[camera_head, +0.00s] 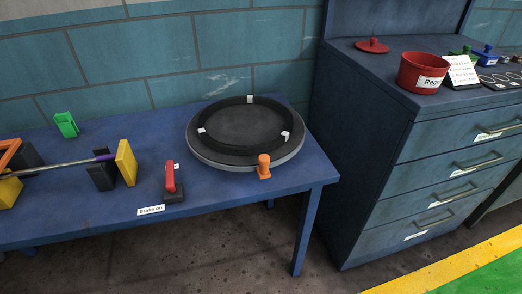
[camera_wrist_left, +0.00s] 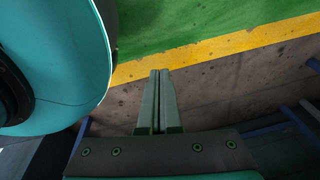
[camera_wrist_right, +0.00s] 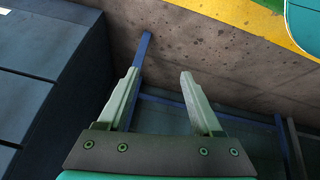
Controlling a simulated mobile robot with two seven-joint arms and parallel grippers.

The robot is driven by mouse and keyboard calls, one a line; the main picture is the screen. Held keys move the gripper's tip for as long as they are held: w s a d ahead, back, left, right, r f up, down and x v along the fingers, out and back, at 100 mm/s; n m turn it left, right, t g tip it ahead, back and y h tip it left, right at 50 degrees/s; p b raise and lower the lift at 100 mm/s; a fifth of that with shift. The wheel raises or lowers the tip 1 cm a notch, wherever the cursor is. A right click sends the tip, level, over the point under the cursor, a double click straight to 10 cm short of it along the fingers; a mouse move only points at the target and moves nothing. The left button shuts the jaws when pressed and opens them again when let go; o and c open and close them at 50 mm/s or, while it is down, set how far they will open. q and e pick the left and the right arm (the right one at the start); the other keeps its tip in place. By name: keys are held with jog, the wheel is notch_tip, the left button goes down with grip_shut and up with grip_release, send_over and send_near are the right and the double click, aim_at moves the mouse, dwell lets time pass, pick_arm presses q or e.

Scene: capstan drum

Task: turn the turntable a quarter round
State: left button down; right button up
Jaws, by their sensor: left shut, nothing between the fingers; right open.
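The turntable (camera_head: 215,154) is a round grey disc on the blue table, with a black ring (camera_head: 207,142) on top. Several small white blocks sit around the ring. An orange knob (camera_head: 264,166) stands at the turntable's front right edge. Neither gripper shows in the head view. My left gripper (camera_wrist_left: 160,72) is shut and empty in the left wrist view, over the floor. My right gripper (camera_wrist_right: 159,72) is open and empty in the right wrist view, with the floor and a blue table leg beyond it. Neither wrist view shows the turntable.
The blue table (camera_head: 100,215) also holds a red-handled brake lever (camera_head: 170,178), a green clip (camera_head: 66,124), a yellow block (camera_head: 126,162) and a rod. A blue drawer cabinet (camera_head: 370,140) stands close on the right, with a red pot (camera_head: 421,73) on top.

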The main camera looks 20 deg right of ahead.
jog(key=w+d+r+t, duration=0.2)
jog(key=w+r+t, duration=0.2)
jog(key=w+r, duration=0.5)
pick_arm(q)
jog(key=s+d+r+p, duration=0.3)
pick_arm(e)
jog(key=n+t+y, duration=0.3)
jog(key=t+y, duration=0.4)
send_near(268, 163)
jog(key=b+x, duration=0.3)
jog(key=x, duration=0.6)
jog(key=shift+w+a, duration=0.1)
jog(key=shift+w, duration=0.05)
pick_arm(q)
jog(key=shift+w+a+f+b, duration=0.2)
jog(key=shift+w+a+f, duration=0.55)
jog(key=shift+f, duration=0.1)
jog(key=shift+w+a+f+b, duration=0.15)
jog(key=shift+w+a+f, duration=0.45)
jog(key=shift+w+f, duration=0.2)
pick_arm(e)
jog(key=shift+x, duration=1.05)
pick_arm(q)
jog(key=shift+s, duration=0.3)
pick_arm(e)
grip_shut()
jog(key=shift+m, duration=0.3)
